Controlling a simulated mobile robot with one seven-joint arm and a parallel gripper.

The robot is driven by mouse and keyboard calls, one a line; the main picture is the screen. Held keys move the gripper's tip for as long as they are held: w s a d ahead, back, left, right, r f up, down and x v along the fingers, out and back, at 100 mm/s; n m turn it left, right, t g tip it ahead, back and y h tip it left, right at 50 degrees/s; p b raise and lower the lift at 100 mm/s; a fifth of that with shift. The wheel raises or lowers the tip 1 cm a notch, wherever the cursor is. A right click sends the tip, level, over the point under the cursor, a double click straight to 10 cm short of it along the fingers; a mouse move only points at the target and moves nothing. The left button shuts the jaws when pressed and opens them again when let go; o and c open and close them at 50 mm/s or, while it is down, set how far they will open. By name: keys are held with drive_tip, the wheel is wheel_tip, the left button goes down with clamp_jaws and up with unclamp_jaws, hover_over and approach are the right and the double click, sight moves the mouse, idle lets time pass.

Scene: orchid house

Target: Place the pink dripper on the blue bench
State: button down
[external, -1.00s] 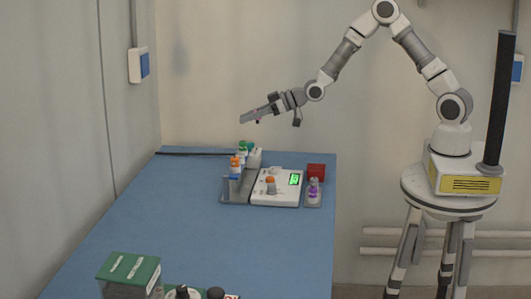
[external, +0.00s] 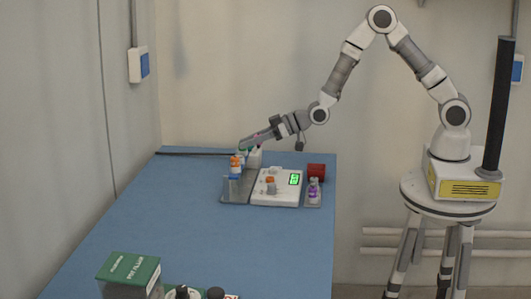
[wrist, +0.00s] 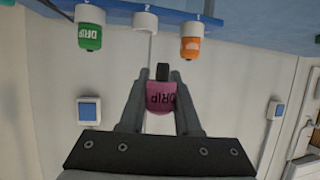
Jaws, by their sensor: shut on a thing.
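The pink dripper (wrist: 161,99), marked DRIP, is held between the two fingers of my gripper (wrist: 162,92) in the wrist view. In the external view my gripper (external: 248,142) is low over the far end of the blue bench (external: 170,230), just above the group of small bottles. Only a trace of pink shows there. In the wrist view the bench (wrist: 240,12) is along the top edge, and the dripper is apart from it.
Near my gripper stand a green dripper (wrist: 88,32), an orange dripper (wrist: 190,44) and a white object (wrist: 145,20). A scale (external: 277,188) with a green display and a red object (external: 316,172) stand to the right. The bench middle is clear. A green-lidded box (external: 132,272) is in front.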

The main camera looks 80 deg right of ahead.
drive_tip(key=s+a+f+b, duration=0.1)
drive_tip(key=s+a+f, duration=0.1)
drive_tip(key=a, duration=0.5)
drive_tip(key=s+a+f+b, duration=0.1)
drive_tip(key=s+a+f, duration=0.15)
drive_tip(key=a, duration=0.45)
drive_tip(key=b, duration=0.3)
hover_over(286, 260)
wheel_tip(286, 260, down, 6)
drive_tip(key=shift+r, duration=0.1)
drive_tip(key=shift+f, duration=2.05)
drive_tip(key=shift+f+b, duration=0.1)
drive_tip(key=shift+b, duration=0.2)
drive_tip(key=shift+f, duration=0.15)
drive_tip(key=c, duration=0.6)
unclamp_jaws()
